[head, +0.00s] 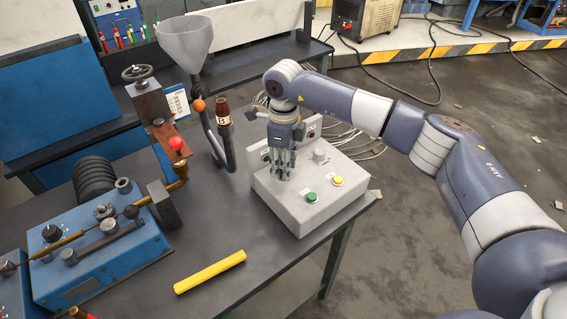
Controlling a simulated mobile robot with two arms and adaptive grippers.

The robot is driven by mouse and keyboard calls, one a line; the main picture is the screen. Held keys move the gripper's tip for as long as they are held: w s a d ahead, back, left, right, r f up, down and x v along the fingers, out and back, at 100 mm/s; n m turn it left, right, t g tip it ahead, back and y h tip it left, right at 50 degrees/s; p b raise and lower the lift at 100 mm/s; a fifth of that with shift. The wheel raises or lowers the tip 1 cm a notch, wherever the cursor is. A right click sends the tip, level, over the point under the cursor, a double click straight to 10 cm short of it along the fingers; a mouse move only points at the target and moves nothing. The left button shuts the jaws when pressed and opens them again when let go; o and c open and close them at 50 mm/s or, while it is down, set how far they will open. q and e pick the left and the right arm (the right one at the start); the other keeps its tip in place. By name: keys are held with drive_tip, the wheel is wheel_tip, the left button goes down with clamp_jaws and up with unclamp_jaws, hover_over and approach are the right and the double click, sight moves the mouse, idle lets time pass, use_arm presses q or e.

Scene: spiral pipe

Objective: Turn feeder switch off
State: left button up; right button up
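A grey control box (300,211) stands at the right end of the dark table. Its top carries a green button (311,197), a yellow button (337,180) and a grey knob (320,156). Which control is the feeder switch I cannot tell. My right gripper (284,174) points down over the back left part of the box top, left of the knob. Its fingers look close together at or just above the surface. What lies between or under the fingertips is hidden. My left gripper is not in view.
A grey funnel (185,44) on a bent pipe stands left of the box. A yellow bar (210,272) lies at the front. Cables (352,143) run behind the box.

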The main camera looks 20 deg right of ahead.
wheel_tip(320, 180, up, 12)
idle(0.5)
idle(0.3)
